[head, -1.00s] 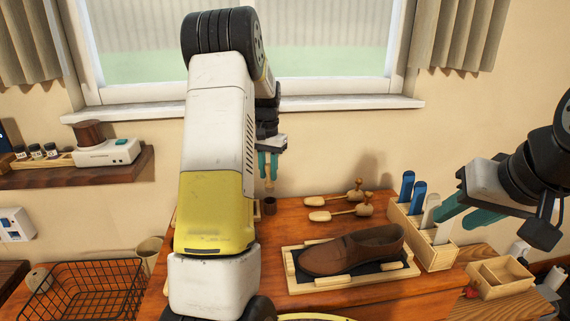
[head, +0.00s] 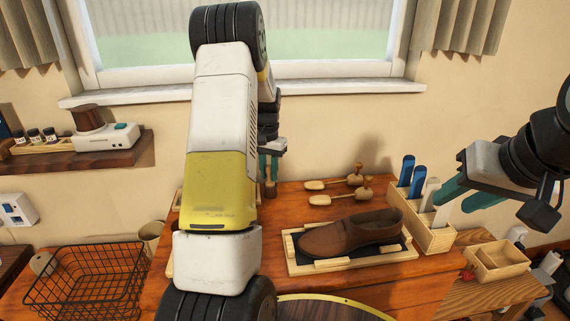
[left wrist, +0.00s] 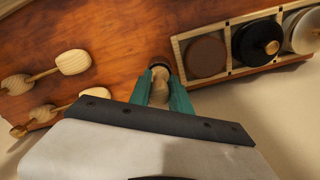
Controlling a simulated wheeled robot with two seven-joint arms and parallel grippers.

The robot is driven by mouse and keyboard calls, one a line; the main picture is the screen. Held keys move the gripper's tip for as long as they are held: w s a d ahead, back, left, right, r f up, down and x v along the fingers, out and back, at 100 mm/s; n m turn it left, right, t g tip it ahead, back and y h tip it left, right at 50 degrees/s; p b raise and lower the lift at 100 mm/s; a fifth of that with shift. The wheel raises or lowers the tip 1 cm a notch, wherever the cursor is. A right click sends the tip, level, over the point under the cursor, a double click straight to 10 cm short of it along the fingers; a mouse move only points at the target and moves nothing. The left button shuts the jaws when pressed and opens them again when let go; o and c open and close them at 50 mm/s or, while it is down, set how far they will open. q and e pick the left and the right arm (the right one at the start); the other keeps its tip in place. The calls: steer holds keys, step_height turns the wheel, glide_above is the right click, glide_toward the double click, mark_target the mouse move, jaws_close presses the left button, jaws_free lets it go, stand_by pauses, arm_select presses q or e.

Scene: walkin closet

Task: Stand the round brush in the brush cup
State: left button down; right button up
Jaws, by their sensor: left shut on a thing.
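My left gripper (head: 269,168) is shut on the round brush, with its teal fingers pointing down near the back of the table. The brush's wooden body (left wrist: 158,92) shows between the fingers in the left wrist view. The small dark brown brush cup (head: 270,189) stands directly below the fingers, and its dark rim (left wrist: 160,62) shows at the brush's far end. The brush's lower end is at the cup's mouth; how deep it sits is hidden. My right gripper (head: 468,196) is open and empty, above the wooden caddy at the right.
A brown shoe (head: 350,234) lies on a framed tray (head: 350,266). Two wooden shoe trees (head: 335,200) lie right of the cup. A compartment tray (left wrist: 235,70) with round items is close to the cup. A caddy (head: 434,238) and wire basket (head: 85,285) flank the table.

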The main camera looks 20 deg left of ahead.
arm_select(q)
steer(key=c, duration=1.1)
jaws_free()
step_height(320, 180, up, 7)
steer(key=shift+r, duration=0.4)
